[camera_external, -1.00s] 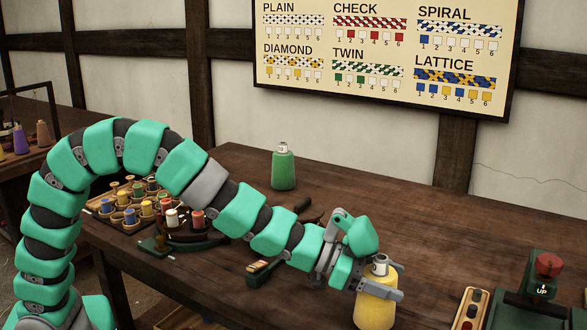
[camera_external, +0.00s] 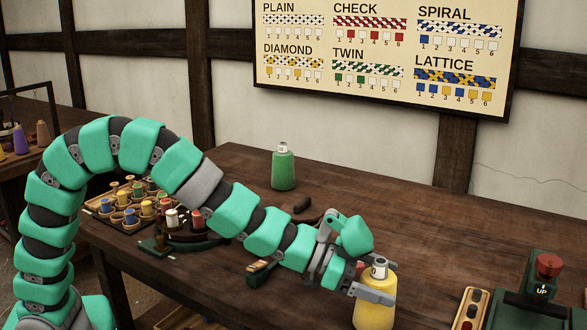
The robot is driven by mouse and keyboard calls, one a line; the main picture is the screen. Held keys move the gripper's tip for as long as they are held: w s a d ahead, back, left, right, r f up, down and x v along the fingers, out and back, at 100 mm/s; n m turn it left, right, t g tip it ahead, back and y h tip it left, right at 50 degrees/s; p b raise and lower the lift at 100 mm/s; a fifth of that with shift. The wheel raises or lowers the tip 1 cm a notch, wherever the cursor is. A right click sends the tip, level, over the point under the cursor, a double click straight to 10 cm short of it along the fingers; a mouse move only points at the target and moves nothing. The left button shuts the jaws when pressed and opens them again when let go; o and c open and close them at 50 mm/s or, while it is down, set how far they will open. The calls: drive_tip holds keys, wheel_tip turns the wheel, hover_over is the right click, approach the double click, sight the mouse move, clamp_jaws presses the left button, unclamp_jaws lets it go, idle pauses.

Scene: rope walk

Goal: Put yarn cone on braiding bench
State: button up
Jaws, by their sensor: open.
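A yellow yarn cone (camera_external: 375,306) with a pale top stands upright at the front of the dark wooden bench (camera_external: 420,225). My gripper (camera_external: 378,290) is open, with its grey fingers around or beside the upper part of the yellow cone. I cannot tell whether they touch it. A green yarn cone (camera_external: 284,168) stands upright on the bench farther back, apart from my gripper.
A rack of coloured bobbins (camera_external: 135,205) stands on the bench's left, partly behind my arm. A green device with a red knob (camera_external: 548,265) and a wooden tray (camera_external: 470,315) are at the right. The bench's back right is clear. A pattern board (camera_external: 385,55) hangs on the wall.

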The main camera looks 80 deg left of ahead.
drive_tip(key=p+v, duration=0.2)
drive_tip(key=v, duration=0.8)
drive_tip(key=shift+s+a+r, duration=0.2)
drive_tip(key=shift+s+r, duration=0.05)
drive_tip(key=shift+s, duration=0.05)
drive_tip(key=a+r+n+t+y, duration=0.1)
drive_tip(key=a+r+y, duration=0.3)
drive_tip(key=r, duration=0.5)
drive_tip(key=a+r+n+t+y, duration=0.1)
drive_tip(key=a+r+n, duration=0.1)
drive_tip(key=a+r, duration=0.65)
drive_tip(key=s+r+n, duration=0.1)
drive_tip(key=s+r, duration=0.6)
drive_tip(key=r, duration=0.4)
drive_tip(key=s+a+r+n+y, duration=0.1)
drive_tip(key=s+r, duration=0.6)
drive_tip(key=r, duration=0.3)
drive_tip(key=shift+s+r+y, duration=0.2)
drive_tip(key=shift+r+y, duration=0.1)
drive_tip(key=shift+r, duration=0.1)
